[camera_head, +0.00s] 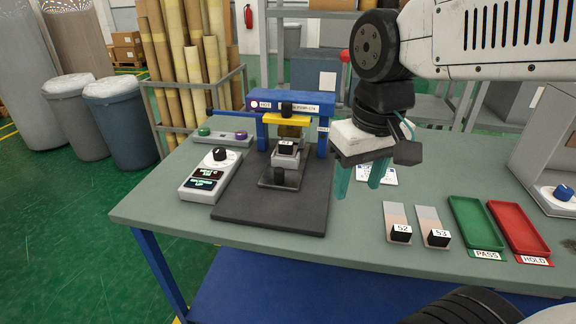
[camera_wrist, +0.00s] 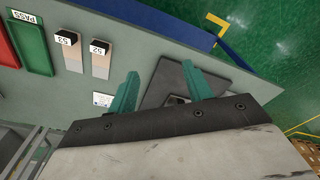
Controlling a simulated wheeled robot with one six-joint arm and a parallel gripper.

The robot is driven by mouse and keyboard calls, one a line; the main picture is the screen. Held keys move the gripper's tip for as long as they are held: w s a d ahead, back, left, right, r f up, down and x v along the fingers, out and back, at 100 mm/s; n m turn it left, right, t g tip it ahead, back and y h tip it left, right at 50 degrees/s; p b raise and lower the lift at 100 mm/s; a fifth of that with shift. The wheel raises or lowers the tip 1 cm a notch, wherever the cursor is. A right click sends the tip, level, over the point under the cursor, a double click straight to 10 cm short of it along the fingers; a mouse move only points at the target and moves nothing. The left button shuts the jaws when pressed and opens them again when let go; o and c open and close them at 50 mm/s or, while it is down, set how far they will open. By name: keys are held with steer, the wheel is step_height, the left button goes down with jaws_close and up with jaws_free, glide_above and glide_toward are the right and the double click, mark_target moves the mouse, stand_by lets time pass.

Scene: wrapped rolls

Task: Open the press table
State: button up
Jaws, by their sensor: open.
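The press (camera_head: 325,140) is a blue frame with a yellow crossbar (camera_head: 285,119), standing on a dark base plate (camera_head: 290,212). Its small grey press table (camera_head: 285,161) sits low under the crossbar, with a labelled black block (camera_head: 286,148) on it and a black knob (camera_head: 279,176) in front. My gripper (camera_head: 360,183) is to the right of the press, above the workbench, with green fingers apart and nothing between them. In the wrist view my gripper (camera_wrist: 160,72) shows the dark base plate (camera_wrist: 163,80) beyond the fingers; the press is mostly hidden there.
A control box (camera_head: 211,176) with a knob and displays stands left of the press. Sample pieces 52 (camera_head: 397,218) and 53 (camera_head: 430,218) lie at the right, beside a green PASS tray (camera_head: 476,222) and a red HOLD tray (camera_head: 517,228).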

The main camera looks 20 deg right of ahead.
steer(key=w+f, duration=0.2)
steer(key=w, duration=1.5)
steer(key=g, duration=0.1)
glide_above(279, 169)
step_height(279, 169, down, 9)
steer(key=shift+s, duration=0.15)
steer(key=shift+f, duration=0.3)
steer(key=f, duration=0.7)
steer(key=shift+w+f, duration=0.2)
